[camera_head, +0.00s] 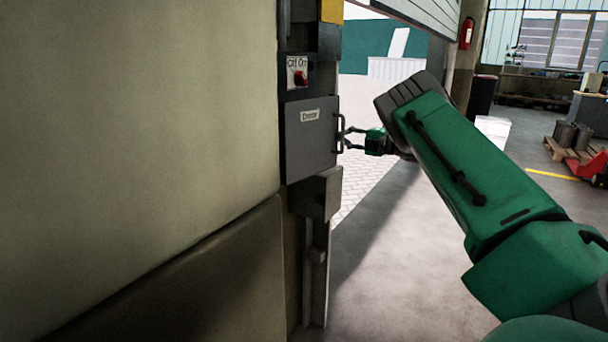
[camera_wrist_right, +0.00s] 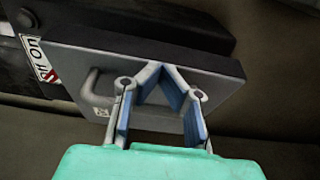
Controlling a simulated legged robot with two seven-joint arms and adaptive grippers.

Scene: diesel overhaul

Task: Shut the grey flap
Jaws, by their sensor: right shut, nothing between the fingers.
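The grey flap (camera_head: 308,138) is a square panel with a white label, on the dark post beside the wall. Its bar handle (camera_head: 340,132) is on the right edge. In the right wrist view, the flap (camera_wrist_right: 222,88) lies behind my fingers, and its handle (camera_wrist_right: 90,92) is left of them. My right gripper (camera_head: 347,139) is just right of the flap, close to the handle. In the wrist view its fingers (camera_wrist_right: 159,70) meet at the tips, with nothing between them. I cannot tell whether they touch the flap, or whether it is fully flush. My left gripper is not in view.
An Off/On switch box (camera_head: 297,73) with a red knob is above the flap. A dark bracket (camera_head: 318,194) juts out below it. A large wall (camera_head: 140,120) fills the left. The floor (camera_head: 400,255) right of the post is clear.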

